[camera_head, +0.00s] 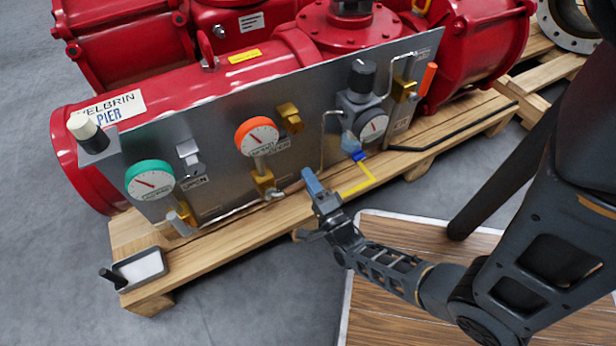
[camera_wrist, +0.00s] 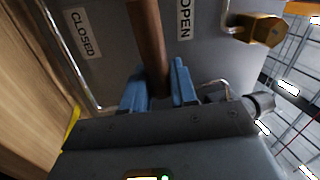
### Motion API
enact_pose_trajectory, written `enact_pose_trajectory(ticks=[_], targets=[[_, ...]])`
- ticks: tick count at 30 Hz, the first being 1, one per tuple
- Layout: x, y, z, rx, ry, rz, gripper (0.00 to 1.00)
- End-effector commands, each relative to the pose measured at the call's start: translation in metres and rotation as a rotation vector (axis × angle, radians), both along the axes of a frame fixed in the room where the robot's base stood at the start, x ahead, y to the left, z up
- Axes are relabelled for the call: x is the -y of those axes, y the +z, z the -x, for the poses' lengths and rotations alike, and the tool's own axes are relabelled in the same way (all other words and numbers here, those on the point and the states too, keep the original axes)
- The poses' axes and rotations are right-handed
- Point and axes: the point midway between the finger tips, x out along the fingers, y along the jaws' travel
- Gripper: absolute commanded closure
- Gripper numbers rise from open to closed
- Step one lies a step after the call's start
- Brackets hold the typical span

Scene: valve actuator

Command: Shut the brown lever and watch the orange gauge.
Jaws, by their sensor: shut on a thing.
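The brown lever (camera_wrist: 150,45) shows in the wrist view between the two blue fingers of my gripper (camera_wrist: 160,88), which is shut on it. The lever stands between a CLOSED label (camera_wrist: 82,33) on its left and an OPEN label (camera_wrist: 184,18) on its right, somewhat nearer OPEN. In the head view my gripper (camera_head: 313,182) is at the lower edge of the grey panel, and I cannot make out the lever there. The orange gauge (camera_head: 257,137) is on the panel, up and left of my gripper. Its needle slants up to the left; the numbers are too small to read.
The grey panel (camera_head: 225,125) also carries a green gauge (camera_head: 150,180), a grey-rimmed gauge (camera_head: 373,126) and an orange handle (camera_head: 428,80). Red machinery stands behind it on a wooden pallet (camera_head: 235,236). A small tray (camera_head: 138,269) sits at the left.

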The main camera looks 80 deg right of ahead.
Motion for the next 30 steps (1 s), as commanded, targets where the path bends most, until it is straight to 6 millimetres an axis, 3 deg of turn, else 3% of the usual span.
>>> enact_pose_trajectory(ticks=[23, 24, 30], targets=[[0.0003, -0.0129, 0.0000, 0.077, 0.000, -0.075, 1.00], [0.0003, -0.0130, 0.0001, 0.077, 0.000, -0.075, 0.71], [0.0003, -0.0122, 0.0000, 0.077, 0.001, -0.072, 0.55]])
